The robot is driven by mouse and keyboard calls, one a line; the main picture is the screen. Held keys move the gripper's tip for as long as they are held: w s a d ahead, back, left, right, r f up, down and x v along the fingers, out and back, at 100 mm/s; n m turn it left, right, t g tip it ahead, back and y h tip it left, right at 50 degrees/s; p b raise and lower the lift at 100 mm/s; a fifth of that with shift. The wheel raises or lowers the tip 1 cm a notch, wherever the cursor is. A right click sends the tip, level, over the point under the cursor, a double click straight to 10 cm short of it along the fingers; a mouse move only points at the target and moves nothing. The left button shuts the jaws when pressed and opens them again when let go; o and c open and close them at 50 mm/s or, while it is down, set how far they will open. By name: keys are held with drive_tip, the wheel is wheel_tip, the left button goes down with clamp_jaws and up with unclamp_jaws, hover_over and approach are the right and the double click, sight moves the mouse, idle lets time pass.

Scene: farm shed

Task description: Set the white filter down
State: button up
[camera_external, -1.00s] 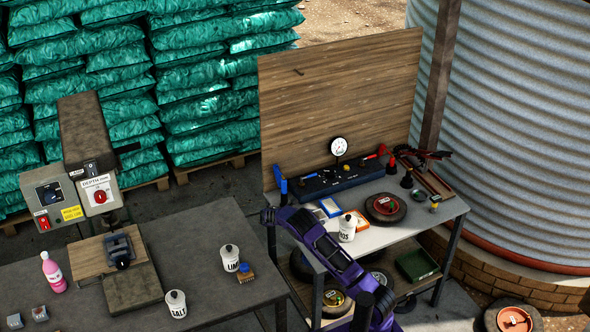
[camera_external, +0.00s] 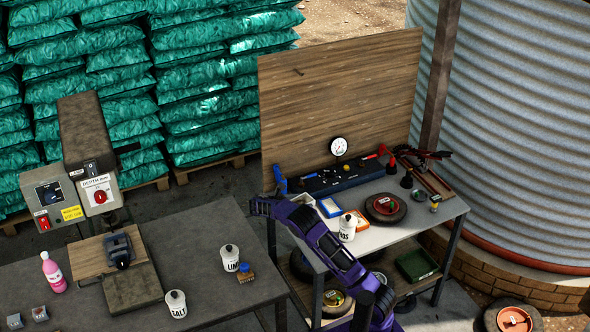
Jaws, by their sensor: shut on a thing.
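The white filter (camera_external: 304,200) shows as a small pale shape at the left end of the workbench, just behind my purple arm and partly hidden by it. My gripper (camera_external: 279,202) is at the far end of the arm, over the bench's left edge, shut on the filter. Its fingertips are mostly hidden and small. I cannot tell whether the filter touches the bench top.
A blue-framed filter (camera_external: 330,207), an orange-framed filter (camera_external: 359,219) and a white canister (camera_external: 347,227) stand close on the right. A dark blue tool rack (camera_external: 345,178) lies behind. The grey table (camera_external: 190,240) at left has clear room.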

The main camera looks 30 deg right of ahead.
drive_tip(key=w+a+n+t+y, duration=0.2)
drive_tip(key=w+a+n+t, duration=0.2)
drive_tip(key=a, duration=0.6)
drive_tip(key=n+t+y, duration=0.7)
drive_tip(key=n+y, duration=0.4)
drive_tip(key=n, duration=0.1)
hover_over(194, 274)
wheel_tip(194, 274, down, 17)
drive_tip(key=shift+r, duration=0.2)
drive_tip(key=shift+f+b, duration=0.45)
drive_tip(key=shift+f, duration=1.5)
drive_tip(key=shift+f, duration=0.1)
